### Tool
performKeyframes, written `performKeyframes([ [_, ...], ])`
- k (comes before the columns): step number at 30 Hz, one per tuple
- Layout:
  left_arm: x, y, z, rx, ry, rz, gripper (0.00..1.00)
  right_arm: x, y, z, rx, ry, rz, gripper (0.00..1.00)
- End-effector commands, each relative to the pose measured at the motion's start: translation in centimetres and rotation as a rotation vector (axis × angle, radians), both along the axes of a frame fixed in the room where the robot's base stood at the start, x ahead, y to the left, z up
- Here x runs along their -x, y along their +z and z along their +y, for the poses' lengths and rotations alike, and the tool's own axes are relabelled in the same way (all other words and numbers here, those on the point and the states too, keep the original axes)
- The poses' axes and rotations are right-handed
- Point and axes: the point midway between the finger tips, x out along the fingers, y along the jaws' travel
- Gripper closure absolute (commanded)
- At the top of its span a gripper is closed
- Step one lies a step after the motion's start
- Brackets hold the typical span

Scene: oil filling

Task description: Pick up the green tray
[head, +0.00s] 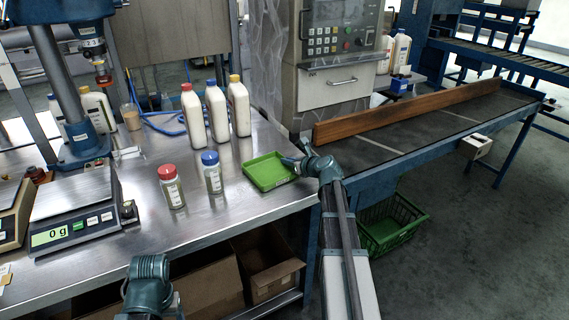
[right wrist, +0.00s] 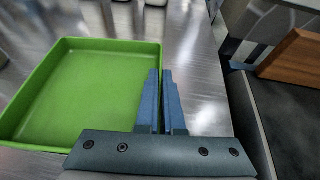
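The green tray (head: 268,171) is shallow and rectangular and lies on the metal table near its right end. It also shows at the left of the right wrist view (right wrist: 85,90). My right gripper (head: 296,160) is at the tray's right edge. In the right wrist view its two blue fingers (right wrist: 161,75) are close together, with the tray's right wall running in between them. The tray appears to rest flat. Part of my left arm shows at the bottom of the head view, but its fingers are not visible.
A red-capped jar (head: 171,187) and a blue-capped jar (head: 212,173) stand left of the tray. Several white bottles (head: 216,113) stand behind them. A scale (head: 78,208) is at the left. A wooden board (head: 410,111) stands on the conveyor to the right. A green basket (head: 391,222) is below.

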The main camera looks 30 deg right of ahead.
Motion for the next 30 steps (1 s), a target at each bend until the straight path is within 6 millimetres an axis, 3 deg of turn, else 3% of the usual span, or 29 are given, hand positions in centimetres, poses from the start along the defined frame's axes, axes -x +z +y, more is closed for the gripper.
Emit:
performKeyframes([
  [14, 0.0, 3.8, 0.0, 0.0, 0.0, 0.0, 0.3, 0.0, 3.8, 0.0, -0.001, 0.0, -0.001, 1.0],
  [30, 0.0, 4.7, 0.0, 0.0, 0.0, 0.0, 0.3, 12.1, 4.7, 7.4, -0.001, 0.0, -0.001, 1.0],
])
